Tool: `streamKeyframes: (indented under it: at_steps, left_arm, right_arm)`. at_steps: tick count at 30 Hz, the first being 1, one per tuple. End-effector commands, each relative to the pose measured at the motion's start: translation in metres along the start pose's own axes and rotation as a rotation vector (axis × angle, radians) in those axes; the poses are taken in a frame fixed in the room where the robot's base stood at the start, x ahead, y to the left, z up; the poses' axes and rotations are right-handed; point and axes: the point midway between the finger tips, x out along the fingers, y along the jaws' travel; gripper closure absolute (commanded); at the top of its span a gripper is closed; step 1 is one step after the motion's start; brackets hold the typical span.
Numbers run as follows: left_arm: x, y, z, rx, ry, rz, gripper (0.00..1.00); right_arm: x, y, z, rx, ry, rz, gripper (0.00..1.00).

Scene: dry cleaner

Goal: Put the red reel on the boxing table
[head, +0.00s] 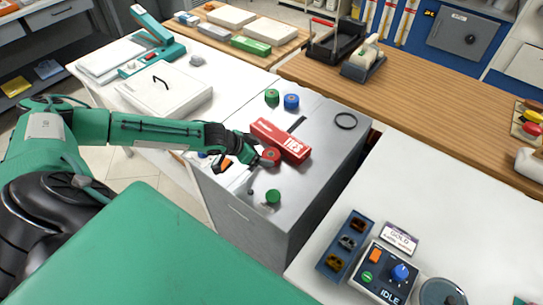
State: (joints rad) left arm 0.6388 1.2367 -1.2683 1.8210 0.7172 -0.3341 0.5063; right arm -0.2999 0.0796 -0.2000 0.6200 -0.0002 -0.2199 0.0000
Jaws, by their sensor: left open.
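The red reel (270,156) is on the grey cabinet top, close against the near side of a red box lettered TIES (280,140). My left gripper (257,156) is low over the cabinet top, open, with its fingers right at the reel. The fingers partly overlap the reel, and I cannot tell whether they touch it. No label shows which surface is the boxing table. A white table (110,88) with a flat white box (165,91) stands to the left. My right gripper is out of view.
On the cabinet (325,105) are green (272,96) and blue (291,101) reels, a nearer green reel (273,197) and a black ring (346,120). A control box marked IDLE (385,272) stands on the right white counter (440,190). A wooden counter (430,95) runs behind.

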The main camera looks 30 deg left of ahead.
Motion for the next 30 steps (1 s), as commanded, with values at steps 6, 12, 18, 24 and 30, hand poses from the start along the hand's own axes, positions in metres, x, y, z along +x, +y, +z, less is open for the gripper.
streamKeyframes:
  at_steps: [6,12,18,24,30]
  left_arm:
    - [0.011,0.0,0.0,0.0,-0.001,0.001,0.17]
    - [0.031,-0.002,-0.004,0.001,0.0,0.0,0.17]
    - [0.055,-0.003,-0.002,0.001,-0.001,0.0,0.17]
    - [0.062,-0.003,-0.001,0.001,-0.001,0.0,0.17]
    - [0.061,-0.003,-0.001,0.001,-0.001,0.0,0.27]
  right_arm:
    - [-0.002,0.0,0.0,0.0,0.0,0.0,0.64]
    - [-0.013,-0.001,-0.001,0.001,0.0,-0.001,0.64]
    - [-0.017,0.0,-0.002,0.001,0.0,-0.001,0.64]
    - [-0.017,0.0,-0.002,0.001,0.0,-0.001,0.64]
    - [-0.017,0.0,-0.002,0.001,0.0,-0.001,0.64]
